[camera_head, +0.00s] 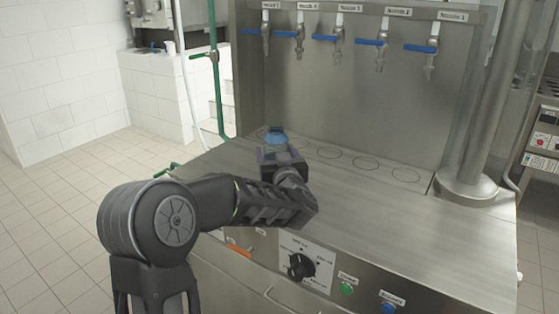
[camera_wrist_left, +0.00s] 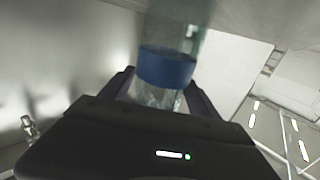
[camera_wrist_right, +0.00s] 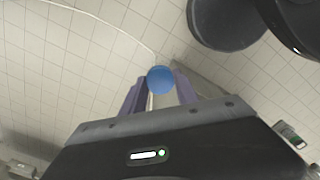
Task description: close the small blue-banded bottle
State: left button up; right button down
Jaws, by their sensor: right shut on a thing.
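The small clear bottle with a blue band (camera_head: 276,138) stands at the left back of the steel counter, partly hidden by my left gripper (camera_head: 282,158). In the left wrist view the blue-banded bottle (camera_wrist_left: 167,67) is between the fingers of my left gripper (camera_wrist_left: 163,95), which look apart and open around it; contact is hard to tell. In the right wrist view my right gripper (camera_wrist_right: 160,88) is shut on a round blue cap (camera_wrist_right: 160,80), held over the tiled floor. The right gripper is not in the head view.
Several labelled nozzles with blue levers (camera_head: 340,40) hang on the steel back wall. Outlined circles (camera_head: 365,163) mark the clear counter (camera_head: 400,215). A dial (camera_head: 300,265) and buttons are on the front panel. A green pipe (camera_head: 216,85) stands at the left.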

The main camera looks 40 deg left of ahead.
pick_arm(q)
grip_shut()
jog(key=shift+r, duration=0.15)
dwell(0.4)
